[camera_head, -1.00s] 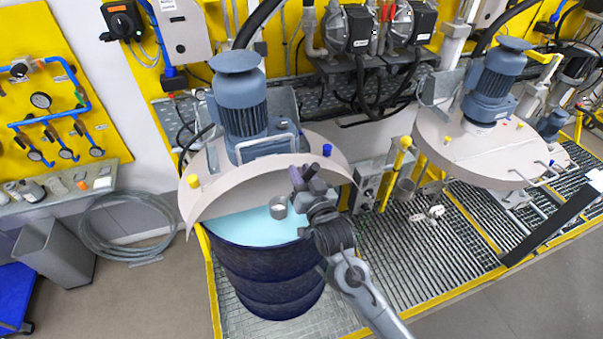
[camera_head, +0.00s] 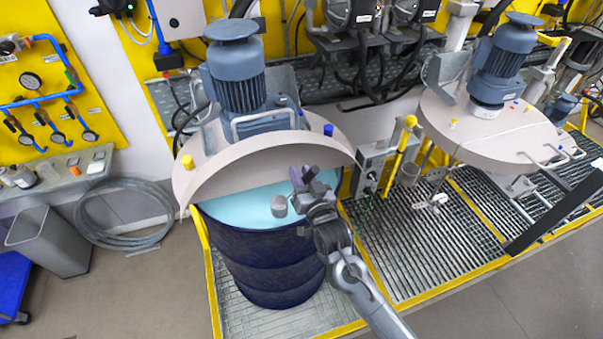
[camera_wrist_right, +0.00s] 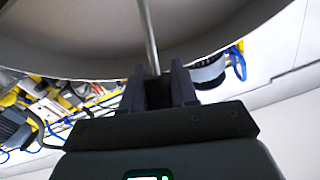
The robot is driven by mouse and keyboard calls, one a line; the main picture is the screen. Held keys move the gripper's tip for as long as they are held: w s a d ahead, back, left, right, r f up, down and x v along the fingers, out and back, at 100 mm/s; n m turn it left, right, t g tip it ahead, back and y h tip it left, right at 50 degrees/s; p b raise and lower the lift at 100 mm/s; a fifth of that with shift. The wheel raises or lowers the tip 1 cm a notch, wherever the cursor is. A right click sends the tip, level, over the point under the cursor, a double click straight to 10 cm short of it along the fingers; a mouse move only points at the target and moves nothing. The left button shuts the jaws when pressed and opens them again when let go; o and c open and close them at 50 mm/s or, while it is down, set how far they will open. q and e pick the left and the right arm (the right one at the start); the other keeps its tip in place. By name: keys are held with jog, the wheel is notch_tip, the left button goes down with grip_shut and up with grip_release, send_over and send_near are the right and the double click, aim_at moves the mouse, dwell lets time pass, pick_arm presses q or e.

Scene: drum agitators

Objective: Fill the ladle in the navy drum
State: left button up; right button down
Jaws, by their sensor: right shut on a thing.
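The navy drum (camera_head: 262,262) stands under a raised, tilted beige lid (camera_head: 220,175), with light-blue liquid (camera_head: 238,208) showing in its open front. My right gripper (camera_head: 304,178) is at the drum's front right, above the rim, and is shut on the ladle's handle. The ladle's small grey cup (camera_head: 279,206) shows against the liquid. I cannot tell whether it touches the surface or holds liquid. In the right wrist view, the thin metal handle (camera_wrist_right: 148,35) rises from between the fingers (camera_wrist_right: 160,88). My left gripper is out of view.
A second beige lid with a motor (camera_head: 490,130) stands to the right. Yellow posts (camera_head: 400,155) and a control box rise right of the drum. Open floor lies in front.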

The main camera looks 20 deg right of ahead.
dwell(0.4)
jog(key=shift+f, duration=0.15)
notch_tip(320, 180, down, 12)
jog(key=b, duration=0.7)
dwell(2.0)
jog(key=shift+f, duration=0.3)
dwell(0.3)
dwell(0.9)
